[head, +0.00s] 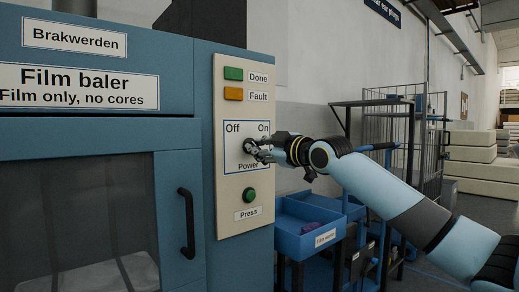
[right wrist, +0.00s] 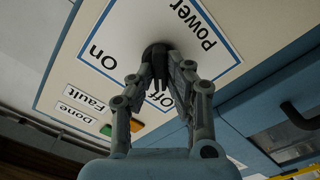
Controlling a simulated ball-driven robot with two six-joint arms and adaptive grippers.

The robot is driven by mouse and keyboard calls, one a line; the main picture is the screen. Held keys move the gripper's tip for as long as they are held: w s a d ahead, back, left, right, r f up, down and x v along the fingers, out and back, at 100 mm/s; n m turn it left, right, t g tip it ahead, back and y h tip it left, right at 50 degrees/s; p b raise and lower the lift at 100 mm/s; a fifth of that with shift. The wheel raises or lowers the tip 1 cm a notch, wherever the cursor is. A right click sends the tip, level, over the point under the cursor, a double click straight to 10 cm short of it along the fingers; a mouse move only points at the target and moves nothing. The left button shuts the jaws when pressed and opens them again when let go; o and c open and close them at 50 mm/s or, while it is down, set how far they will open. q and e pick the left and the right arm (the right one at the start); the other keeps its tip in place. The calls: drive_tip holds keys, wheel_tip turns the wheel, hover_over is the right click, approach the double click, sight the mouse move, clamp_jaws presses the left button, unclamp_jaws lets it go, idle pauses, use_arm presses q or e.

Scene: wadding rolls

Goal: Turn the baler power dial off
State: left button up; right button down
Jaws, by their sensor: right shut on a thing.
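The film baler's control panel (head: 231,200) is a cream plate on the blue machine in the head view. Its dial field (head: 234,139) has a blue outline, with Off at upper left, On at upper right and Power below. The black power dial (right wrist: 156,50) shows in the right wrist view, partly hidden by my fingers. My right gripper (head: 257,150) reaches in from the right and is shut on the dial. It also shows in the right wrist view (right wrist: 160,76). My left gripper is not in view.
A green Done lamp (head: 233,74) and an orange Fault lamp (head: 233,94) sit above the dial. A green Press button (head: 249,194) sits below it. The baler door has a black handle (head: 187,222). A blue bin (head: 307,240) stands right of the baler.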

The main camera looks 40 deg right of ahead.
drive_tip(key=shift+f, duration=0.1)
drive_tip(key=c, duration=1.3)
unclamp_jaws()
drive_tip(key=shift+s, duration=0.1)
drive_tip(key=shift+s+d, duration=0.15)
drive_tip(key=shift+s, duration=1.7)
drive_tip(key=shift+s+d, duration=0.15)
drive_tip(key=shift+s, duration=1.65)
